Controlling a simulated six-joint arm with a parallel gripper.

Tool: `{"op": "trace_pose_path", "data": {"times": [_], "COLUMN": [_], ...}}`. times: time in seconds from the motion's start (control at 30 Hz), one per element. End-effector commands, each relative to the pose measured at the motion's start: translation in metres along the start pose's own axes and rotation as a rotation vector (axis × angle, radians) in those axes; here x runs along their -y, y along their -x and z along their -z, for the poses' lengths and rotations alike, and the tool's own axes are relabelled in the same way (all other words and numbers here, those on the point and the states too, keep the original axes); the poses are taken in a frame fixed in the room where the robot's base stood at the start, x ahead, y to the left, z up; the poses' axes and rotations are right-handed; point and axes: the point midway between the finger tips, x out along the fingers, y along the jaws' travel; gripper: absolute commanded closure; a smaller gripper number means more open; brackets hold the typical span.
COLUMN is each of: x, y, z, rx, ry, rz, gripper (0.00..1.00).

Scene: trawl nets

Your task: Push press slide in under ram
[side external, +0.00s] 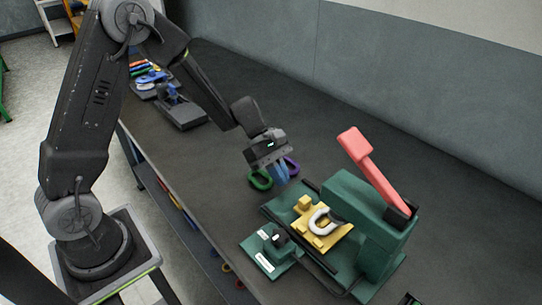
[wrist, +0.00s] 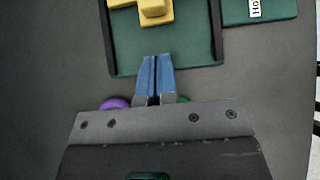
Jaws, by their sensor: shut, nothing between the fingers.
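The yellow press slide (side external: 318,230) sits on the green base of the press, with a light grey U-shaped shackle (side external: 321,221) lying on it. Its right end is close to the green press body (side external: 365,225), which has a raised red lever (side external: 372,170). I cannot tell how far the slide is under the ram, which is hidden.
A green ring (side external: 260,180) and a purple ring (side external: 292,165) lie beside my gripper. Dark trays with coloured parts (side external: 180,110) are at the far left. The bench behind is clear.

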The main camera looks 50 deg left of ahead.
Motion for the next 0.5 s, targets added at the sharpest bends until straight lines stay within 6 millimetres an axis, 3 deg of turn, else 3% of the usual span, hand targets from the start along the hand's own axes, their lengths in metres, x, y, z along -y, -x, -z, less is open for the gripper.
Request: {"op": "trace_pose_path", "data": {"times": [0.03,0.2,0.5], "x": [0.002,0.001,0.0], "y": [-0.011,-0.027,-0.035], "z": [0.0,-0.019,-0.028], "rx": [-0.001,-0.002,-0.002], "ry": [0.002,-0.002,0.0], "rz": [0.006,0.002,0.001], "gripper": [1.0,1.0,1.0]}}
